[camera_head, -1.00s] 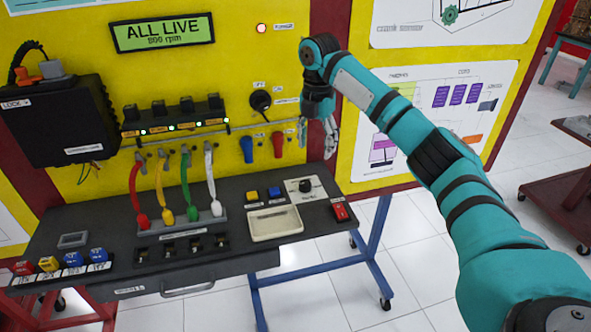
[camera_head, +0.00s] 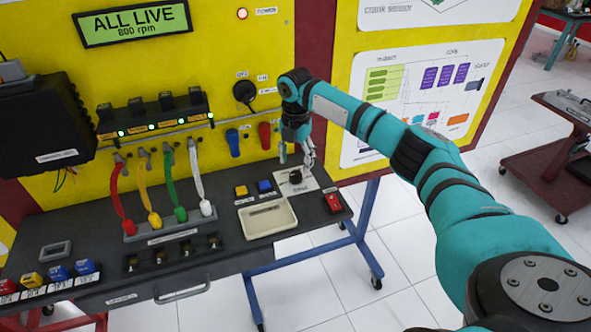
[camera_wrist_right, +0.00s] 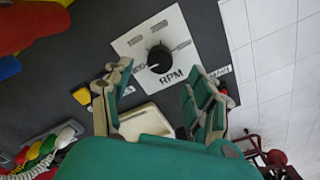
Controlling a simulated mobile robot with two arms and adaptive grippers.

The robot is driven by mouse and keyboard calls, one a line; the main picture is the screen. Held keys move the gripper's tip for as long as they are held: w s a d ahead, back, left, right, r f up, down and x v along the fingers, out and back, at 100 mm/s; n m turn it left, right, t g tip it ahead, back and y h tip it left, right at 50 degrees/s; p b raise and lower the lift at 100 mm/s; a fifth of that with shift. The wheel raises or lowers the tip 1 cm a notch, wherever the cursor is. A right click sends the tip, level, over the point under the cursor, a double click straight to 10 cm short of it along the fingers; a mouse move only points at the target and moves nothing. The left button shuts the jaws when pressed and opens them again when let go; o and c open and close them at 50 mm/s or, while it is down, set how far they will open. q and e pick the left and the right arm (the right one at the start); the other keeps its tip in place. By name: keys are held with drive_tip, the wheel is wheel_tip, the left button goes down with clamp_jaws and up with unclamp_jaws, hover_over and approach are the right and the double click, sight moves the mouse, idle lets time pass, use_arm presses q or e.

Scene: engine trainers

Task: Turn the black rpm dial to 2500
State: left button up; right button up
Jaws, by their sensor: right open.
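The black rpm dial (camera_head: 296,177) sits on a white plate at the right end of the dark bench top. In the right wrist view the dial (camera_wrist_right: 159,59) shows whole, beside the printed word RPM. My right gripper (camera_head: 297,158) is just above and behind the dial in the head view. Its fingers (camera_wrist_right: 157,85) are spread apart and empty, and the dial lies beyond their tips, apparently untouched. The display (camera_head: 136,23) reads ALL LIVE and 800 rpm. My left gripper is not in view.
A beige tray (camera_head: 246,225), a yellow button (camera_head: 241,191), a blue button (camera_head: 264,186) and a red switch (camera_head: 333,202) surround the dial plate. Red and blue handles hang on the yellow panel behind. Coloured cables stand further left. Open floor lies right of the bench.

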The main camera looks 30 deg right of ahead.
sight(296, 174)
wheel_tip(296, 174, down, 4)
drive_tip(key=shift+f, duration=0.45)
drive_tip(key=c, duration=1.1)
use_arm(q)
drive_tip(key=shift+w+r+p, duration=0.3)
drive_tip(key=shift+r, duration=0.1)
use_arm(e)
drive_tip(key=shift+c, duration=0.2)
